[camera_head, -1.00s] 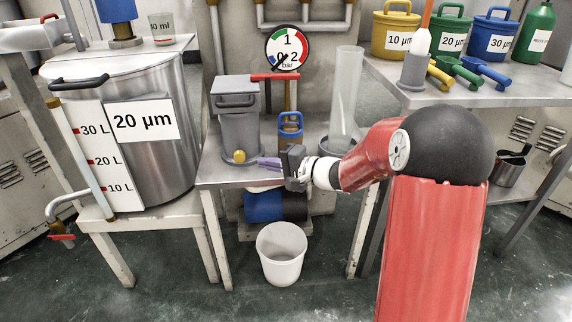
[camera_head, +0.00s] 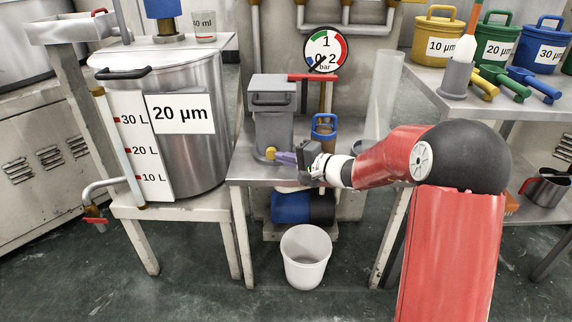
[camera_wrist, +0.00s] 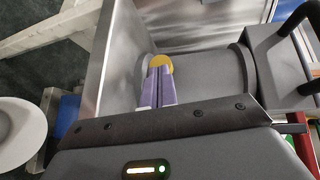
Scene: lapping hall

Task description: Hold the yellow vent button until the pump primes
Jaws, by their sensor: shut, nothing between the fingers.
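The yellow vent button (camera_head: 271,153) sits low on the front of the grey pump housing (camera_head: 273,128), on the middle bench. My gripper (camera_head: 278,157) comes from the right, its purple fingers shut with nothing between them. In the wrist view the fingertips (camera_wrist: 158,70) overlap the lower edge of the yellow button (camera_wrist: 160,62). They are at the button; I cannot tell if it is pressed in. The round pressure gauge (camera_head: 326,47) stands behind the housing, its dark needle pointing to the lower left.
A steel tank (camera_head: 185,150) marked 20 µm stands left. A blue-handled brown container (camera_head: 323,130) and a clear cylinder (camera_head: 383,95) stand behind my arm. A white bucket (camera_head: 306,262) is on the floor below. Coloured pails, including a yellow one (camera_head: 436,35), fill the right bench.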

